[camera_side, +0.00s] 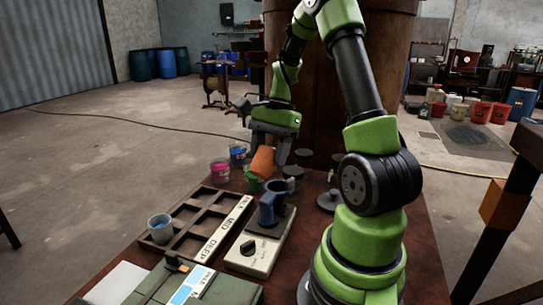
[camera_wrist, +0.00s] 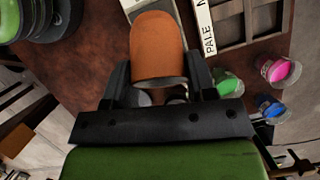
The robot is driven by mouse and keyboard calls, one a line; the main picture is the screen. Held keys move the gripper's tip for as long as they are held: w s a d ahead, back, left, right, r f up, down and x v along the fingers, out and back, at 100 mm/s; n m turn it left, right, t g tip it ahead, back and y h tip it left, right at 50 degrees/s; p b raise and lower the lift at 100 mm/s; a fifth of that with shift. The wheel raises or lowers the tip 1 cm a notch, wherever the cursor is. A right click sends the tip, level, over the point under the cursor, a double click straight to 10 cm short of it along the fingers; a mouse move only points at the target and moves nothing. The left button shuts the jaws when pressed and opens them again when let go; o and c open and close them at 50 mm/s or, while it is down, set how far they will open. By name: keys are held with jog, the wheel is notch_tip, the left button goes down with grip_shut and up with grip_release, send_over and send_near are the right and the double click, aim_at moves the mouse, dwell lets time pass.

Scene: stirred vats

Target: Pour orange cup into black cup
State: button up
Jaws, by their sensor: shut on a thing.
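The orange cup (camera_side: 263,161) is held off the table in my gripper (camera_side: 270,147), tilted. In the wrist view the orange cup (camera_wrist: 158,48) sits between the two dark fingers of my gripper (camera_wrist: 159,76), which are shut on it. A dark grey cup-like piece (camera_side: 292,172) stands just right of the orange cup in the side view; I cannot tell for sure that it is the black cup. Whether anything flows from the orange cup does not show.
Pink (camera_side: 220,170), blue (camera_side: 238,154) and green (camera_side: 254,183) cups stand close by on the left. A divided tray (camera_side: 187,245) with a light-blue cup (camera_side: 160,228) and a green case (camera_side: 215,289) fill the front.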

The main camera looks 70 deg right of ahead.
jog(key=h, duration=0.3)
jog(key=a+g+h, duration=0.1)
jog(key=h, duration=0.1)
jog(key=shift+w+r, duration=0.1)
jog(key=shift+r, duration=0.2)
jog(key=h, duration=0.4)
jog(key=shift+f+g, duration=0.35)
jog(key=shift+g, duration=0.05)
jog(key=shift+r+h, duration=0.3)
jog(key=shift+h, duration=0.1)
jog(key=shift+r, duration=1.25)
jog(key=shift+w, duration=0.1)
